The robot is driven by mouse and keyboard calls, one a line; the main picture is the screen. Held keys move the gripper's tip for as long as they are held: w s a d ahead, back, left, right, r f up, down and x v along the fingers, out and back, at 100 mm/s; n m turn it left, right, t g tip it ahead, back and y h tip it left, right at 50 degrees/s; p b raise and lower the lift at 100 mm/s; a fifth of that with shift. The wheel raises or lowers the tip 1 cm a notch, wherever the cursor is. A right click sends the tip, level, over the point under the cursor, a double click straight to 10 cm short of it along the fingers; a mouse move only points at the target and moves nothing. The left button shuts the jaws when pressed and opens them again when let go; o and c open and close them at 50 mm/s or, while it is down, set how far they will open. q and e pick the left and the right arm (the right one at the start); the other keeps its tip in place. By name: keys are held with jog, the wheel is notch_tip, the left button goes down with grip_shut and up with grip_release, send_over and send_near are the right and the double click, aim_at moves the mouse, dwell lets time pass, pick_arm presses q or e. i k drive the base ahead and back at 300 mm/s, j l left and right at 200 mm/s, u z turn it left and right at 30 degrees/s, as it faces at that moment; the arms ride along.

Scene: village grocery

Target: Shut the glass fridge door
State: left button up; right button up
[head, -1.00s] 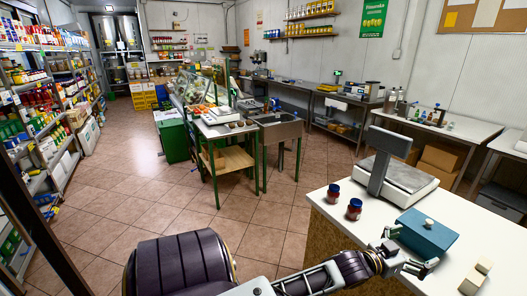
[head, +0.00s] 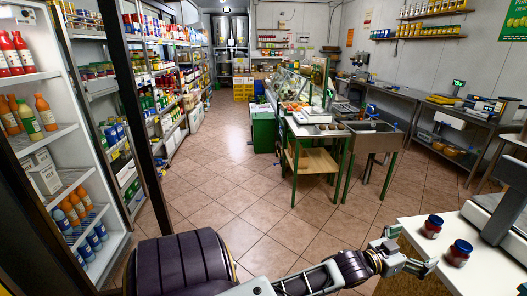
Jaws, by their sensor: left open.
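The glass fridge (head: 72,178) stands at the left edge of the head view, with lit white shelves of bottles and cartons. A dark upright frame bar (head: 134,100), which looks like part of its glass door, crosses the view to the right of the shelves. Another dark frame piece runs down the left edge. The door's handle does not show, and I cannot tell how far the door stands open. My left gripper (head: 412,255) is open and empty at the lower right, beside the counter and far from the fridge. My right gripper is not in view.
A white counter (head: 420,284) at the lower right carries two dark red jars with blue lids (head: 433,227) and a scale (head: 497,222). Stocked shelves (head: 165,95) line the left wall. The tiled floor (head: 225,190) in the middle is clear up to a green-legged table (head: 312,160).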

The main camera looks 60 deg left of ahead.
aim_at(136, 132)
jog(key=u, duration=3.55)
